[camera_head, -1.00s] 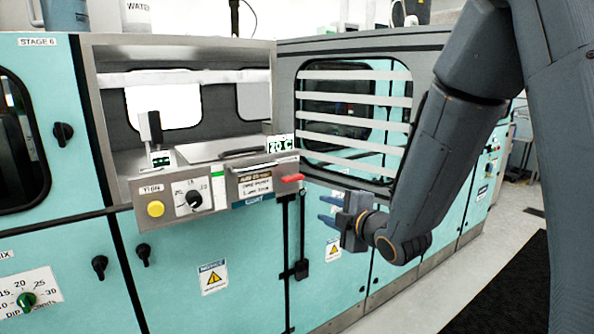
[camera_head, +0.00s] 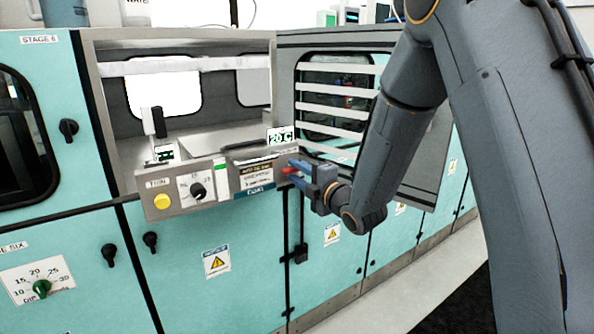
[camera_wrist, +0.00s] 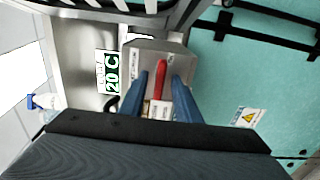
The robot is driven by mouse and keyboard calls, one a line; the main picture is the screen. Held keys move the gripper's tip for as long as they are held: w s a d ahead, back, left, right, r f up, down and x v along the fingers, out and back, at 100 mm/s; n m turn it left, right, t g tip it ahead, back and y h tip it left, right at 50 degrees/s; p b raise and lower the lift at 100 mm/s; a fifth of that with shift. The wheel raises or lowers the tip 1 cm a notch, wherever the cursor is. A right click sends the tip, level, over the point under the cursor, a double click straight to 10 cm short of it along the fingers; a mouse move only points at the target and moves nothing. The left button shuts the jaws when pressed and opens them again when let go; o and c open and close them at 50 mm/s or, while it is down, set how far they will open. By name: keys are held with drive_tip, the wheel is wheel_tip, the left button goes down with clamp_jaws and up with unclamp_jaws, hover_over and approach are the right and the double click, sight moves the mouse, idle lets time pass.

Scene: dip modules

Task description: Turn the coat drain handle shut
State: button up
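The red handle (camera_head: 290,171) sticks out from the right end of the steel control panel, beside a small label plate (camera_head: 257,178) whose text is too small to read. In the wrist view the red handle (camera_wrist: 160,80) points back between my two blue fingers. My gripper (camera_head: 301,174) is at the handle, one finger on each side of it. The fingers of my gripper (camera_wrist: 158,82) stand apart with gaps beside the handle, so it looks open around it. The handle's pivot is partly hidden by the fingers in the head view.
A "20 C" display (camera_head: 281,136) stands just above the handle. A yellow button (camera_head: 162,201) and a black knob (camera_head: 197,190) sit left on the panel. A black latch bar (camera_head: 300,253) runs down the teal cabinet below. A slatted window (camera_head: 337,108) is behind my arm.

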drive_tip(key=shift+c, duration=0.5)
clamp_jaws()
drive_tip(key=shift+m+b, duration=0.3)
drive_tip(key=shift+f+m+b, duration=0.1)
drive_tip(key=shift+m+b, duration=0.5)
drive_tip(key=shift+m, duration=0.3)
drive_tip(key=m+b, duration=0.2)
drive_tip(key=m, duration=0.2)
drive_tip(key=shift+m, duration=0.3)
drive_tip(key=m+b, duration=0.1)
drive_tip(key=m, duration=0.9)
drive_tip(key=shift+m, duration=0.4)
